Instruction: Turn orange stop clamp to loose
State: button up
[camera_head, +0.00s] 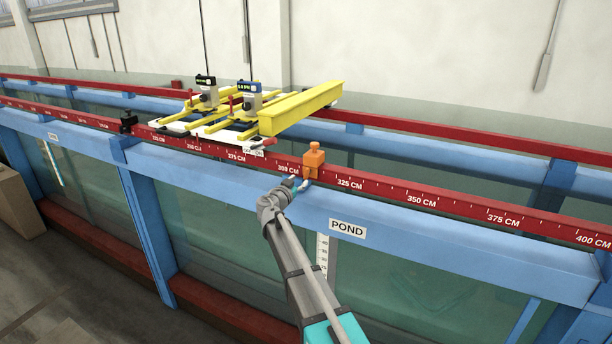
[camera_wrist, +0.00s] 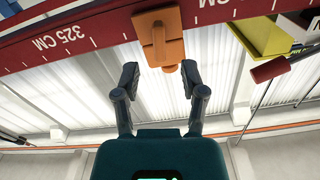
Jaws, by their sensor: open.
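The orange stop clamp (camera_head: 314,163) sits on the red scale rail (camera_head: 420,198) between the 300 and 325 cm marks, with a small knob on top. The bar's loose or tight setting cannot be told. My gripper (camera_head: 298,184) is just in front of the rail, beside the clamp's lower left. In the wrist view its two fingers (camera_wrist: 160,80) are apart and empty, pointing at the clamp without visibly gripping it.
A carriage (camera_head: 215,120) with yellow bars and two gauges stands on the rails left of the clamp; its yellow beam (camera_head: 300,108) reaches close behind. A black clamp (camera_head: 128,122) sits farther left. The blue beam (camera_head: 440,248) with a POND label runs below the rail.

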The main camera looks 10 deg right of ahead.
aim_at(305, 175)
jog(key=shift+x, duration=3.1)
jog(key=shift+c, duration=0.2)
grip_shut()
